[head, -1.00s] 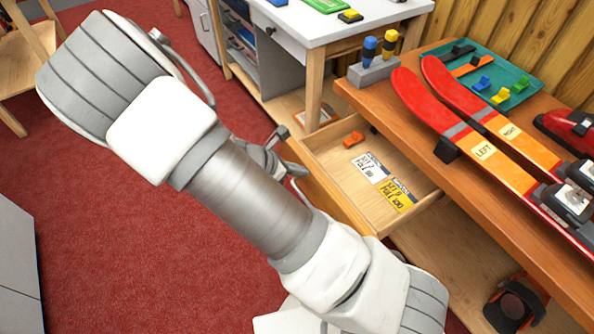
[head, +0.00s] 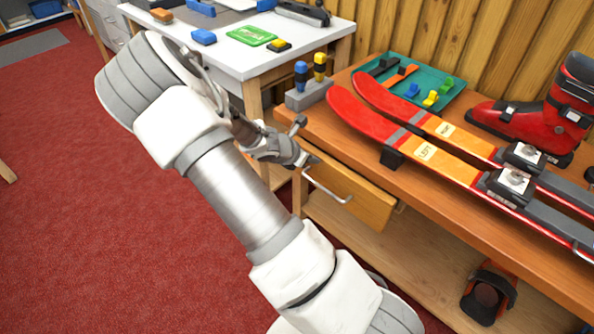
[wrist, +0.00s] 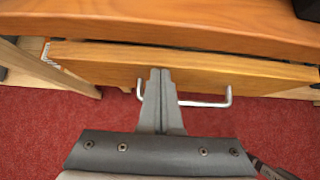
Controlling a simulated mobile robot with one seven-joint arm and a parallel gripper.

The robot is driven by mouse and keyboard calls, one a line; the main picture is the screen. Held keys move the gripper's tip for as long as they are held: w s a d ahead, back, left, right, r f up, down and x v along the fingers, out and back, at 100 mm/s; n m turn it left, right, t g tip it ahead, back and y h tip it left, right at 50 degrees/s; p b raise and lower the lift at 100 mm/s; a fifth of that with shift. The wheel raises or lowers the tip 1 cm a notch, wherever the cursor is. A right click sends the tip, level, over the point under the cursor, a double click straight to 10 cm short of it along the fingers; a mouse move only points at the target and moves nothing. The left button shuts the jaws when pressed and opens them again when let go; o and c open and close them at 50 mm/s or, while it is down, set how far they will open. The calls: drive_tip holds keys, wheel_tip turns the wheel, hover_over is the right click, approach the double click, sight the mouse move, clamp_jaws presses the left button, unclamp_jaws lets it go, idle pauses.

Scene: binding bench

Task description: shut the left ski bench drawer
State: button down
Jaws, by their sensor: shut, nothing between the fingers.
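The left ski bench drawer (head: 362,200) has a plain wooden front with a metal bar handle (head: 335,190). Its inside is out of sight, and its front sits close under the bench top; I cannot tell if it is fully flush. In the wrist view the drawer front (wrist: 215,74) spans the picture below the bench edge, with the handle (wrist: 212,103) on it. My gripper (wrist: 160,74) is shut and empty, its fingertips at the drawer front in front of the handle. In the head view my gripper (head: 312,160) is at the drawer's upper left.
A white-topped table (head: 220,60) stands behind my arm. Red carpet is clear at left.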

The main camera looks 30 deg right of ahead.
drive_tip(key=shift+w+d, duration=0.2)
drive_tip(key=shift+d, duration=0.4)
drive_tip(key=shift+w+d, duration=0.2)
drive_tip(key=shift+d, duration=0.35)
drive_tip(key=shift+a, duration=0.1)
